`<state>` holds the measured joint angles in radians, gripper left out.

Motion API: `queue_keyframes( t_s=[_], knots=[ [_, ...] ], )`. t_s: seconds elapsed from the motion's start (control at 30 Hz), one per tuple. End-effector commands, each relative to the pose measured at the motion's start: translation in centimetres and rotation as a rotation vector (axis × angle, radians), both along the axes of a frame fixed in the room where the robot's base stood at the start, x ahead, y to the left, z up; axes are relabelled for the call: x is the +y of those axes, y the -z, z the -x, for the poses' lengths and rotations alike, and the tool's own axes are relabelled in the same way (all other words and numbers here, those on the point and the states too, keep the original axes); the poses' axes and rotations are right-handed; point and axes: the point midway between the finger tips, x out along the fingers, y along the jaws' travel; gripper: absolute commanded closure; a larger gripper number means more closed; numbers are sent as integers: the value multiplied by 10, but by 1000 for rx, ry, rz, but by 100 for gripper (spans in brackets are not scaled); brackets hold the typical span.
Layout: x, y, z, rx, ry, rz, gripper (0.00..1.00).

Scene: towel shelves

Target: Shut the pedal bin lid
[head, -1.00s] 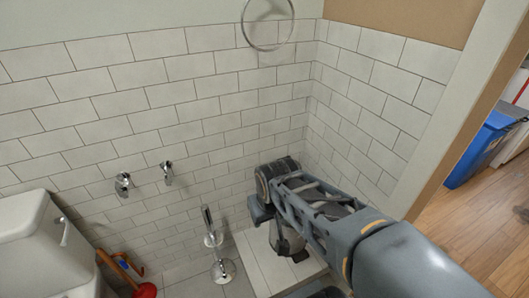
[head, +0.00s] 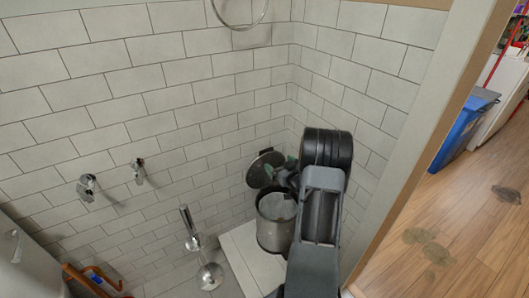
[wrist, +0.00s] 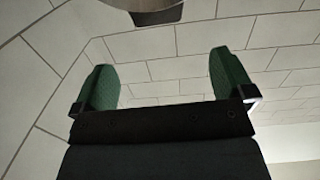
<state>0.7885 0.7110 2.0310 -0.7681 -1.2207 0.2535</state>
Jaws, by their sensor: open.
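The pedal bin (head: 273,232) is a grey metal cylinder standing in the corner on a raised tiled ledge. Its dark round lid (head: 262,165) is open, tilted up at the back toward the wall. My gripper (head: 281,168) is in front of the lid's right part and above the bin's rim; whether it touches the lid cannot be told. In the wrist view my gripper (wrist: 163,82) shows two green fingers wide apart with nothing between them. A rounded brownish piece with a dark block (wrist: 157,12), perhaps part of the bin, shows at the top edge there.
Tiled walls meet close behind the bin. A chrome brush stand (head: 208,275) stands left of it, and two chrome valves (head: 87,187) are on the wall. The doorway edge (head: 420,130) is at right, with a blue bin (head: 458,130) beyond.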

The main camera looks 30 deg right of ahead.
Motion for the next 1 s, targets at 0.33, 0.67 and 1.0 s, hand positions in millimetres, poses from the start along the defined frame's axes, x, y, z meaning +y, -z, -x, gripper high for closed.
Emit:
queue_keyframes(
  t_s=[0.33, 0.67, 1.0],
  knots=[
    [-6, 10, -27, -57, -24, -16, 0],
    [-10, 10, -89, -56, -21, -16, 0],
    [-13, 9, -126, -54, -20, -16, 0]
  ],
)
